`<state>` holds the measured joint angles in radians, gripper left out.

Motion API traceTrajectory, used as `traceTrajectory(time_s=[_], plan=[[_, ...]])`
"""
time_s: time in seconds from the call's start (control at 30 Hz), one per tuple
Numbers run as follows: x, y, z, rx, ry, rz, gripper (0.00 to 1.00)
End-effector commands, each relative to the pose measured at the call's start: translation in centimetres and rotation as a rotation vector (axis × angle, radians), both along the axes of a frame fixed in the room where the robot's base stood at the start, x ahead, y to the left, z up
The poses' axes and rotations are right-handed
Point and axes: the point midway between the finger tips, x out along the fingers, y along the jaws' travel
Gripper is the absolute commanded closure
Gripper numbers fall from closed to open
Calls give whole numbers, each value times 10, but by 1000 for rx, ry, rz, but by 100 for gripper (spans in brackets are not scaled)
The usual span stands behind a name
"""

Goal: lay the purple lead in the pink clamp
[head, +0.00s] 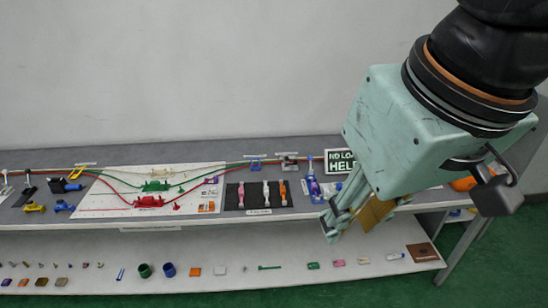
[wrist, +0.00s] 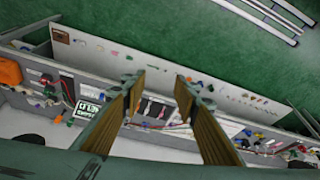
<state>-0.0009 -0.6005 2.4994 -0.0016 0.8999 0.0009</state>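A pink clamp (head: 241,195) is the leftmost of three upright pieces on a dark mat on the upper shelf, beside a white one and an orange one. A small purple piece (head: 211,181) lies at the right of the white board, near the cables; I cannot tell whether it is the purple lead. My gripper (head: 352,222) is open and empty, in front of the shelf and right of the dark mat. Its two spread fingers also show in the wrist view (wrist: 158,86), with the bench beyond them, too small there to tell the clamp.
A white board (head: 110,198) carries red and green fixtures with long cables. A black-and-white sign (head: 340,161) and a blue-purple item (head: 313,187) stand right of the dark mat (head: 255,205). The lower shelf (head: 210,283) holds several small objects. Green floor lies in front.

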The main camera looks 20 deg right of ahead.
Motion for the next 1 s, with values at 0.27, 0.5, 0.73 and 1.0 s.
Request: traceTrajectory(time_s=[0.27,0.5,0.73,1.0], plan=[[0,0,0,0,0,0,84],[2,0,1,-1,1,-1,84],[17,-4,7,-1,11,-11,84],[54,-14,19,-3,31,-37,84]])
